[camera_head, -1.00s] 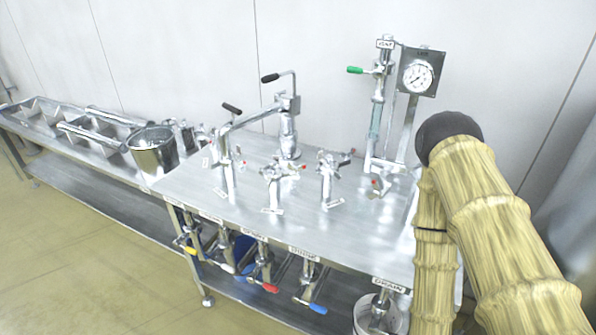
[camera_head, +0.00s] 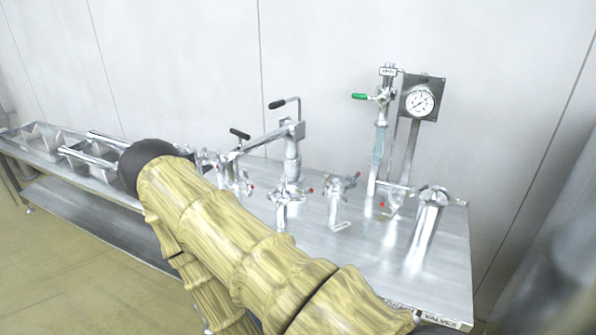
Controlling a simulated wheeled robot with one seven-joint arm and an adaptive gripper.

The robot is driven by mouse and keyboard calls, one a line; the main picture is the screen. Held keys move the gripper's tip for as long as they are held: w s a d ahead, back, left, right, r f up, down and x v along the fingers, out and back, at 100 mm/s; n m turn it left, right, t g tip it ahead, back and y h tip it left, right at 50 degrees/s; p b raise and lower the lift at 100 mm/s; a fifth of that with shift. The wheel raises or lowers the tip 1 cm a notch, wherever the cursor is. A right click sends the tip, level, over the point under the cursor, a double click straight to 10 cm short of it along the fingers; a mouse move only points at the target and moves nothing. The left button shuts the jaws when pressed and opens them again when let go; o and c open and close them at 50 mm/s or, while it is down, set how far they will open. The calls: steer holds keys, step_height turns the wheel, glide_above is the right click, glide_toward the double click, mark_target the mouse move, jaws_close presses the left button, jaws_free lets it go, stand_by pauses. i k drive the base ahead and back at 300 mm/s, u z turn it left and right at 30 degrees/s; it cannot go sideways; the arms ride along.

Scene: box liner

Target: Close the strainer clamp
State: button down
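A steel cylinder (camera_head: 428,232) stands at the right end of the steel bench, with a fitting around its top that may be the strainer clamp; no readable label confirms this. I cannot tell whether that fitting is open or shut. Several short steel pipe fittings with red-tipped parts stand to its left, including one in the middle (camera_head: 341,203) and one further left (camera_head: 283,207). My sleeved arm crosses the lower middle of the picture, its dark rounded joint at the left. My gripper is not in view.
The bench top (camera_head: 385,268) is bare between the fittings and its front right edge. A pressure gauge (camera_head: 420,101) and a green-handled valve (camera_head: 364,96) stand at the back. A black-handled pipe assembly (camera_head: 291,150) stands mid-bench. Steel troughs (camera_head: 38,140) continue left.

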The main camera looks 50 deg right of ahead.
mark_target(393, 206)
steer(key=u, duration=0.15)
steer(key=k, duration=0.65)
steer(key=z, duration=1.25)
